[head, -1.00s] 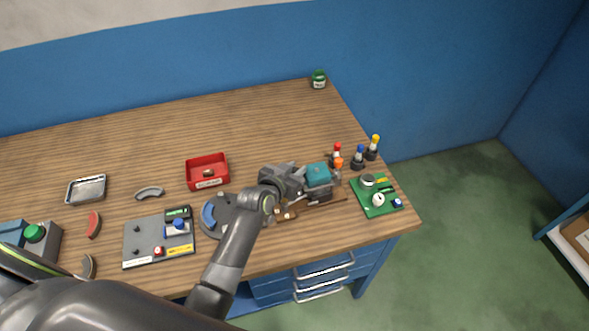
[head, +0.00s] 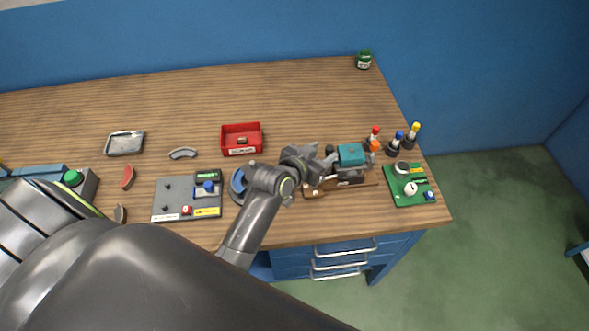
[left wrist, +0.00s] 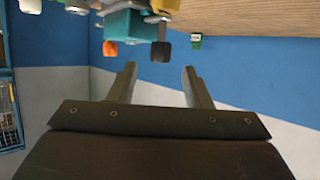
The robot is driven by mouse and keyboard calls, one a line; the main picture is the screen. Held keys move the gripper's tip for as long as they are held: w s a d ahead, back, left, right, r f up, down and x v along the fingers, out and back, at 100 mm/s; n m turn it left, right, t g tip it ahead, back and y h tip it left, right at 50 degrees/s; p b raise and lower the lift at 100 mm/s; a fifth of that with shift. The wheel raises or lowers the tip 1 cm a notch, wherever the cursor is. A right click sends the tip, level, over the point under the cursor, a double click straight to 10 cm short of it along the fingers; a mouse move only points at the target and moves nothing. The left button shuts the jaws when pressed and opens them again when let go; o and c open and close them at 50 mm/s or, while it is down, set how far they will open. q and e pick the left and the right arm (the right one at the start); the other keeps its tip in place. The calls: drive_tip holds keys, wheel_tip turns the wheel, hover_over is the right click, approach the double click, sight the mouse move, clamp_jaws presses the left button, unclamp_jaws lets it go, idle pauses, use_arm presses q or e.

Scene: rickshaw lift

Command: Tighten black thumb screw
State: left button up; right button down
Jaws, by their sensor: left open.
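A teal block (head: 350,154) sits on a small fixture with a brown wooden base near the table's right front. In the left wrist view, the teal block (left wrist: 125,25) shows at the top with a black knob (left wrist: 160,52), which looks like the black thumb screw, and an orange knob (left wrist: 110,48). My left gripper (head: 317,155) is beside the left side of the fixture. In the left wrist view its two fingers (left wrist: 160,80) are apart with nothing between them, and the black knob appears beyond the gap. My right gripper is not in view.
A green board (head: 408,185) and several color-capped bottles (head: 396,145) stand right of the fixture. A red bin (head: 242,139), a grey panel (head: 187,199) and a metal tray (head: 125,143) lie left. A green jar (head: 364,60) is at the far corner. The back of the table is clear.

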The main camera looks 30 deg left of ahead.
use_arm(q)
drive_tip(key=b+v, duration=0.2)
drive_tip(key=v, duration=1)
drive_tip(key=shift+s+r, duration=0.15)
